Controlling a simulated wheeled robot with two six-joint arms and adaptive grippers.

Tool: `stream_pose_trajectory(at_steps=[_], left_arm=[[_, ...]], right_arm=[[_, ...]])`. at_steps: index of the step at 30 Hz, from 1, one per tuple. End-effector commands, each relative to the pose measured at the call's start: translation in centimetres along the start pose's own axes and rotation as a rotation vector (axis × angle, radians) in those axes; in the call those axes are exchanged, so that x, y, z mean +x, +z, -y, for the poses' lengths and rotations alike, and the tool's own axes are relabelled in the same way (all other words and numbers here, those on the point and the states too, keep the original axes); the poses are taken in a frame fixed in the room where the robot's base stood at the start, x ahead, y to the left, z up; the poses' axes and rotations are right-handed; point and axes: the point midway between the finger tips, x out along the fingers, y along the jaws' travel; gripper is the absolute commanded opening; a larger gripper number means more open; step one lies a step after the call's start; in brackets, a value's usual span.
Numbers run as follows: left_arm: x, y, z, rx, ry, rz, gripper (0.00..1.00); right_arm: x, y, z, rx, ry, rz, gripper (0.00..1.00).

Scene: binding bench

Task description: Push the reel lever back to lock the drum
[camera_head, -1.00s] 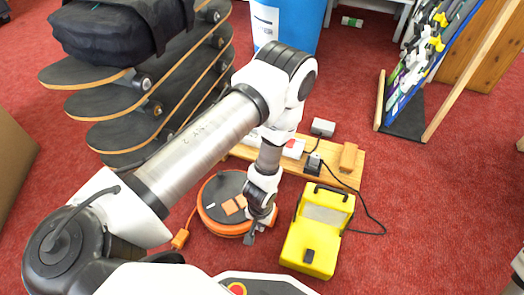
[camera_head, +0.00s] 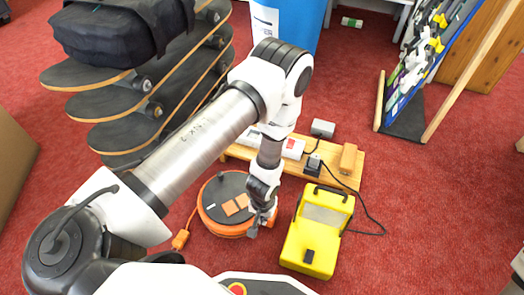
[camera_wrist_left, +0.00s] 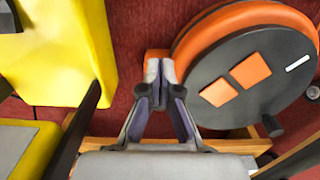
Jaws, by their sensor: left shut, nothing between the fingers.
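The cable reel has an orange rim and a dark disc (camera_head: 222,188) with orange patches; it lies flat on the red carpet. It also shows in the left wrist view (camera_wrist_left: 262,92), with a dark knob near its edge. A small orange piece (camera_wrist_left: 157,56) sticks out from the reel's side and seems to be the lever; my fingers partly cover it. My left gripper (camera_head: 254,230) is shut and empty at the reel's right edge. In the left wrist view its fingertips (camera_wrist_left: 160,80) are at the orange piece; I cannot tell whether they touch. My right gripper is out of view.
A yellow case (camera_head: 315,240) stands close to the right of my left gripper. A wooden board (camera_head: 340,175) with sockets lies behind the reel. Skateboards (camera_head: 110,105) are stacked at the left. Carpet is free at the right.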

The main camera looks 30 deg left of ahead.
Motion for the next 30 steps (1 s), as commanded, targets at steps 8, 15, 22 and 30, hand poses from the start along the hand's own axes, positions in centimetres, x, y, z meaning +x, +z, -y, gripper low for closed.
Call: stream_pose_trajectory(at_steps=[8,15,22,30], left_arm=[[-0.8,-0.9,0.0,0.0,0.0,0.0,0.0],[-0.9,-1.2,0.0,0.0,0.0,0.0,0.0],[-0.9,-1.2,0.0,0.0,0.0,0.001,0.0],[-1.3,-2.2,0.0,-0.002,0.0,0.0,0.0]], right_arm=[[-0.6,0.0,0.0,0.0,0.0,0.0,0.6],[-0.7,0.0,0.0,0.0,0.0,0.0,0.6],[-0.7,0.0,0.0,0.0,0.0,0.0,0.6],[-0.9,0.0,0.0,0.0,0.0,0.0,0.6]])
